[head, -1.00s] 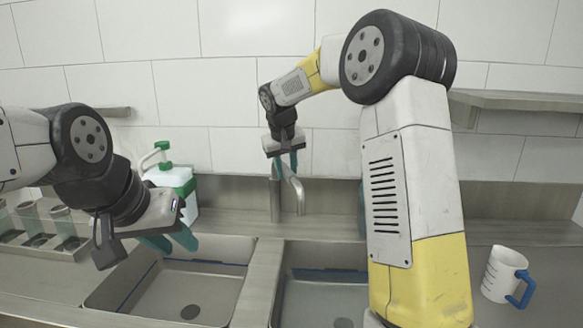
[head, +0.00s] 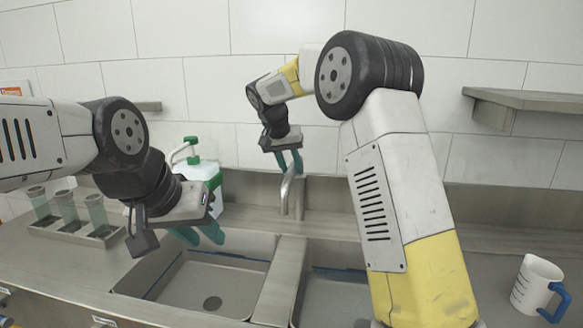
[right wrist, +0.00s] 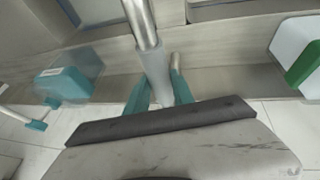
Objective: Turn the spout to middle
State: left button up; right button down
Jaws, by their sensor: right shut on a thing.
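The metal spout (head: 286,190) shows in the head view as a bent pipe beside its upright post (head: 299,200). Its lower end appears above the divider (head: 282,268) between the two sinks. My right gripper (head: 290,162) reaches down from above with its teal fingers shut on the spout. The right wrist view shows the spout tube (right wrist: 141,22) between the two fingertips (right wrist: 160,92); a second thin metal piece (right wrist: 175,62) stands beside it. My left gripper (head: 198,235) is open and empty, above the left sink.
The left sink (head: 212,275) and right sink (head: 335,290) lie on either side of the divider. A green-topped dispenser (head: 205,172) stands behind my left gripper. Cups in a rack (head: 108,236) stand at the left. A white measuring cup (head: 533,280) with a blue handle stands at the right.

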jog(key=c, duration=1.1)
grip_release()
jog(key=v, duration=0.7)
jog(key=shift+r, duration=0.4)
jog(key=shift+s, duration=0.15)
